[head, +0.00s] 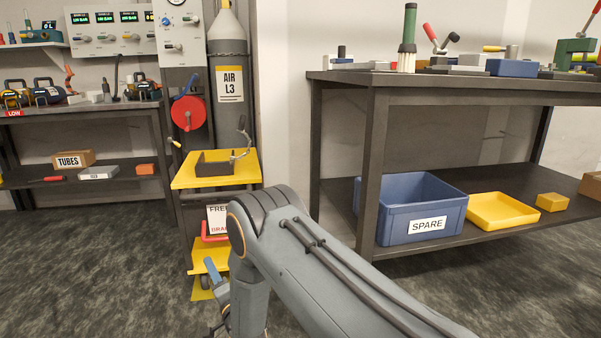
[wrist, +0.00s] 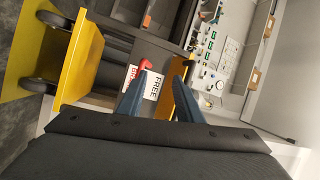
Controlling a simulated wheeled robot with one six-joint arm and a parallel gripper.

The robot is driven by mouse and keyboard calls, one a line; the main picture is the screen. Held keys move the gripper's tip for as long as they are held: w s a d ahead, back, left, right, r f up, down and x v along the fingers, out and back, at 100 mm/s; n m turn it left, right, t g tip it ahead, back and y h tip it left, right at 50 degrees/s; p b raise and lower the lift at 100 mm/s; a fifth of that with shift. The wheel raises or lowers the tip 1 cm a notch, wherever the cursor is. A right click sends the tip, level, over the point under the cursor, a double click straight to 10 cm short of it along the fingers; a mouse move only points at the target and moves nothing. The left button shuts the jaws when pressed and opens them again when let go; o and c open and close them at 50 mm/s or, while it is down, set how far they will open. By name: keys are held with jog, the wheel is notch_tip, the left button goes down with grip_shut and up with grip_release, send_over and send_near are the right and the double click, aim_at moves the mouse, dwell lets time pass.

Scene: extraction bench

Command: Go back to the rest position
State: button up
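My gripper (wrist: 162,82) shows in the wrist view as two blue fingers with a clear gap between them. It is open and I see nothing held in it. In the head view my arm reaches forward from the bottom right and bends down at its elbow. A blue finger of the gripper (head: 212,271) shows low beside the yellow stand, and the rest is mostly hidden behind my arm. A white sign reading FREE (wrist: 154,84) and a red handle (wrist: 145,64) lie beyond the fingers. I cannot tell how far off they are.
At right is a dark bench (head: 372,150) with a blue SPARE bin (head: 395,228) and yellow tray (head: 503,213) below. The floor at left is open.

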notch_tip(320, 180, up, 8)
jog(key=n+g+h, duration=0.2)
jog(key=n+g, duration=0.1)
jog(key=s+d+r+n+g+h, duration=0.3)
jog(key=s+d+r+g, duration=0.1)
jog(key=s+r, duration=0.35)
jog(key=s+d+r+n+g+h, duration=0.1)
jog(key=s+d+r+n+g, duration=0.2)
jog(key=s+d, duration=0.7)
jog(key=s+d+r+n+g+h, duration=0.25)
jog(key=s+d, duration=0.25)
jog(key=s, duration=1)
jog(key=s+d+r+n+g+h, duration=0.1)
jog(key=s+d+r+n+g, duration=0.25)
jog(key=s+d, duration=0.65)
jog(key=d+r+m+p, duration=0.2)
jog(key=d+r+p, duration=0.3)
jog(key=r+p, duration=0.3)
jog(key=s+d+r+m+h+p, duration=0.1)
jog(key=d+r+p, duration=0.5)
jog(key=p, duration=1)
jog(key=s+d+r+m+h+p, duration=0.1)
jog(key=d+r+m+p, duration=0.2)
jog(key=d+r+p, duration=0.3)
notch_tip(320, 180, up, 6)
jog(key=p, duration=0.5)
jog(key=shift+s+d+m+p, duration=0.2)
jog(key=shift+d+m+p, duration=0.05)
jog(key=shift+m+p, duration=0.15)
